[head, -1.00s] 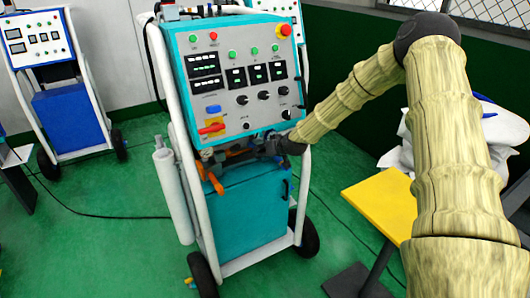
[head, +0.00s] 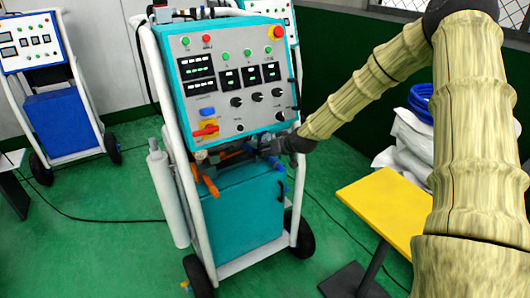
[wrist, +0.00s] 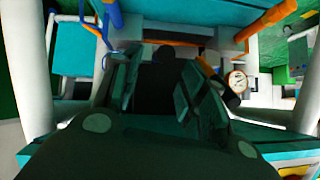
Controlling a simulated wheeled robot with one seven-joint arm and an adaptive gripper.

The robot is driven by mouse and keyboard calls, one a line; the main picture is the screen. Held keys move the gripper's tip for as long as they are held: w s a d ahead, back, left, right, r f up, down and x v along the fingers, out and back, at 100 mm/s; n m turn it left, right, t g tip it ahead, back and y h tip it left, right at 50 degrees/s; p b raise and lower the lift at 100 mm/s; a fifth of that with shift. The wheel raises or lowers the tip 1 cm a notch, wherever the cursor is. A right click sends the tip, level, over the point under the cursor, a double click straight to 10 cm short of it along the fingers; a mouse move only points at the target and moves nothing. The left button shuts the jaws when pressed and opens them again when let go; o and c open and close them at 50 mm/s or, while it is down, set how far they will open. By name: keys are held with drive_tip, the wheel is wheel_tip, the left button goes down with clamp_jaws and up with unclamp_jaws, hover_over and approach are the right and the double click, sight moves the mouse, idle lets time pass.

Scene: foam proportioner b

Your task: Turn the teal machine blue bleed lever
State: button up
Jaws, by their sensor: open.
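The teal machine (head: 240,200) stands upright in the middle of the head view, with its panel above and a teal box below. My gripper (head: 232,157) is in front of the pipework under the panel. In the wrist view its dark fingers (wrist: 160,78) are apart with nothing clearly between them. A small blue part (head: 279,165), perhaps the blue bleed lever, shows just below my wrist. In the wrist view, blue handle-like parts (wrist: 115,14) show at the upper left, apart from the fingers. I cannot tell which one is the bleed lever.
Orange handles (head: 211,185) hang left of my gripper. A round gauge (wrist: 237,80) is close right of the fingers. White frame tubes flank the machine. A yellow table (head: 385,205) stands at right, and a blue machine (head: 60,120) at back left.

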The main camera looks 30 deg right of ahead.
drive_tip(key=shift+v, duration=1.85)
drive_tip(key=shift+f, duration=0.25)
drive_tip(key=c, duration=0.6)
drive_tip(key=f+m+b, duration=0.1)
drive_tip(key=m+b, duration=0.1)
drive_tip(key=f+m+b, duration=0.2)
drive_tip(key=f+m+t+y+b, duration=0.1)
drive_tip(key=f+m+b, duration=0.1)
drive_tip(key=b, duration=0.1)
drive_tip(key=shift+s, duration=0.4)
clamp_jaws()
drive_tip(key=s+d+f+m+t+b, duration=0.2)
drive_tip(key=f+m+b, duration=0.1)
drive_tip(key=m+b, duration=0.5)
drive_tip(key=s+d+f+m+t+b, duration=0.1)
drive_tip(key=d+f+m+t+b, duration=0.2)
drive_tip(key=m+b, duration=0.6)
drive_tip(key=f+m, duration=0.1)
drive_tip(key=m, duration=0.2)
drive_tip(key=shift+s+d+f+y, duration=0.2)
drive_tip(key=shift+s+y, duration=0.1)
drive_tip(key=shift+s, duration=0.1)
